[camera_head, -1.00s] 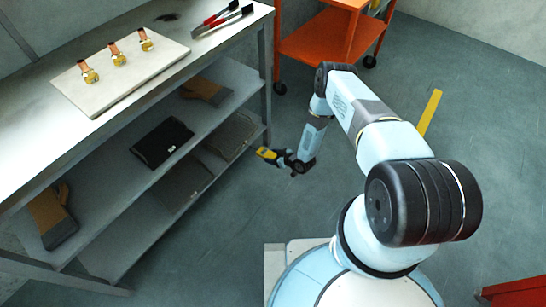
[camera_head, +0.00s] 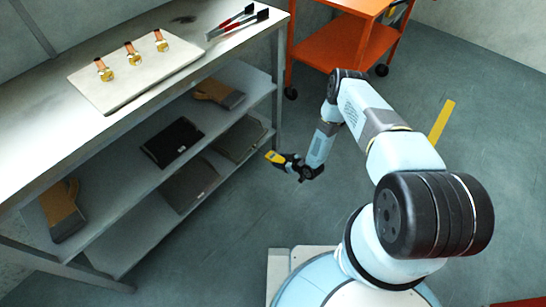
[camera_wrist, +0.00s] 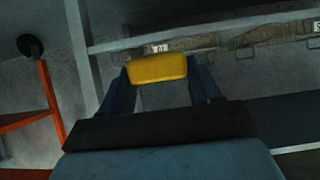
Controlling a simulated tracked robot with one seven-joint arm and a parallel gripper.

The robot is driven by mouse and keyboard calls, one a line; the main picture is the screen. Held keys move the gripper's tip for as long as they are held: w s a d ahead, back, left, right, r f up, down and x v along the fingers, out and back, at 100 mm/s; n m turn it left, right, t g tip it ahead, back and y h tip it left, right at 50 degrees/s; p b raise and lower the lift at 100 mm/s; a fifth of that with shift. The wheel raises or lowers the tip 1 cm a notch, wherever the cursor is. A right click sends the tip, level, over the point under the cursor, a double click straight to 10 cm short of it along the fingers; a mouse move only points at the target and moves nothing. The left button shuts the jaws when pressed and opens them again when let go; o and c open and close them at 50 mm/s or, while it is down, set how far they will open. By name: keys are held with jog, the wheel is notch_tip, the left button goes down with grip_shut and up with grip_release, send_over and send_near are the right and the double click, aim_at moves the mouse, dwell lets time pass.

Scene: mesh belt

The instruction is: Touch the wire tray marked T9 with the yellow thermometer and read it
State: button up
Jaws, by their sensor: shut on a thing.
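My gripper (camera_head: 284,160) is shut on the yellow thermometer (camera_head: 274,157), held out in front of the lower shelves of the steel bench. In the wrist view the thermometer (camera_wrist: 158,68) sits between the two fingers and touches nothing else that I can see. Beyond it, near the top of the wrist view, are mesh-like strips with small pale labels (camera_wrist: 160,47); these are too small and dim to read. I cannot make out a T9 mark in either view, and the thermometer's reading does not show.
The steel bench (camera_head: 30,118) carries a pale board (camera_head: 104,98) with three brass fittings, and red-handled tools (camera_head: 236,22). Its shelves hold gloves (camera_head: 62,212), a black flat item (camera_head: 172,142) and grey ones. An orange cart (camera_head: 330,55) stands behind. Floor around my gripper is clear.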

jog(key=shift+r, duration=0.15)
jog(key=shift+r, duration=2.85)
